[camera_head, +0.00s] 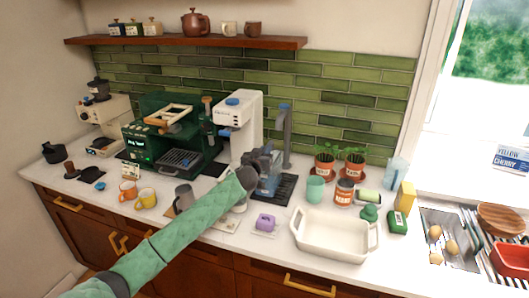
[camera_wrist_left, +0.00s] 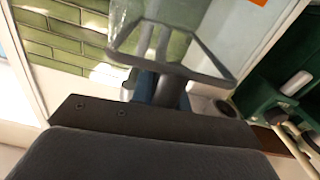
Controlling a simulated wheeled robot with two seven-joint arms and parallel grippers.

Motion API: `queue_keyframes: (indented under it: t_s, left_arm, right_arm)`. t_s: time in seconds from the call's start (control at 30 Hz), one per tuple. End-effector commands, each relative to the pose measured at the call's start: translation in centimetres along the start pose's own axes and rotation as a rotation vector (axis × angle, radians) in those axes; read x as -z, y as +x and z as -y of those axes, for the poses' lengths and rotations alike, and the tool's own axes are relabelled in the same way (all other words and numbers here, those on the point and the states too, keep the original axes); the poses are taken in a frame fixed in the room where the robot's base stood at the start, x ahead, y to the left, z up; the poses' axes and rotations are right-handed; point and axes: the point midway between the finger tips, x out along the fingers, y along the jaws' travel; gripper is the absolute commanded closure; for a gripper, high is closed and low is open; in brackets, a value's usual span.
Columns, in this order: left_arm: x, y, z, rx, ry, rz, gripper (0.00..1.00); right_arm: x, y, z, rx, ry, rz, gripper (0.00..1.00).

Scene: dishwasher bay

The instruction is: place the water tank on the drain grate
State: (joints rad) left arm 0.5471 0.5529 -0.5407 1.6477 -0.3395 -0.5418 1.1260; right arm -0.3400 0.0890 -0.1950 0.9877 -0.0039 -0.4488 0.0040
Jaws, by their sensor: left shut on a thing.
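The water tank (camera_head: 269,184) is a clear, bluish container with a dark grey rim. My left gripper (camera_head: 262,162) is shut on it, reaching in from the lower left. In the left wrist view the tank (camera_wrist_left: 185,45) fills the top centre, its dark rim close to the gripper. The drain grate (camera_head: 287,190) is a dark slatted panel in front of the grey tap. The tank is over or on the grate's left part; I cannot tell whether it touches. The gripper hides part of both. My right gripper is not in view.
A white machine with a blue cap (camera_head: 240,115) stands close behind left of the tank. The grey tap (camera_head: 285,135) rises behind the grate. A teal cup (camera_head: 315,189) stands right of it. A white baking dish (camera_head: 335,235) and purple item (camera_head: 265,222) lie in front.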

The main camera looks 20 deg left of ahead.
Motion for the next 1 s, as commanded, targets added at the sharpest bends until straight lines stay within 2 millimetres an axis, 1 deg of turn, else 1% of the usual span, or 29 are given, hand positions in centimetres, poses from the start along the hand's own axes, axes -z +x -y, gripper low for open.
queue_keyframes:
  t_s: [0.4,0.43,0.53,0.57,0.87,1.0]
  left_arm:
    - [-0.1,0.0,0.0,-0.001,-0.001,-0.001,1.0]
    - [-0.1,0.0,0.0,-0.001,-0.001,-0.001,0.82]
    - [-0.1,0.0,0.0,0.0,-0.001,-0.001,0.62]
    - [-0.1,0.0,0.0,0.0,-0.001,-0.001,0.58]
    - [-0.4,0.0,0.0,0.0,0.0,0.002,0.58]
    - [-0.3,0.0,0.0,0.0,0.0,0.001,0.58]
  right_arm:
    - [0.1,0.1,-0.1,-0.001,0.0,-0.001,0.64]
    - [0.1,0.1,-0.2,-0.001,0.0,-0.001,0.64]
    - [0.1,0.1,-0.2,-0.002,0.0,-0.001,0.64]
    - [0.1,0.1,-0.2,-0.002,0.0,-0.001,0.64]
    - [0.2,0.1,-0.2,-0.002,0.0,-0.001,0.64]
    - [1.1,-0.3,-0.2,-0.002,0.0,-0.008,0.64]
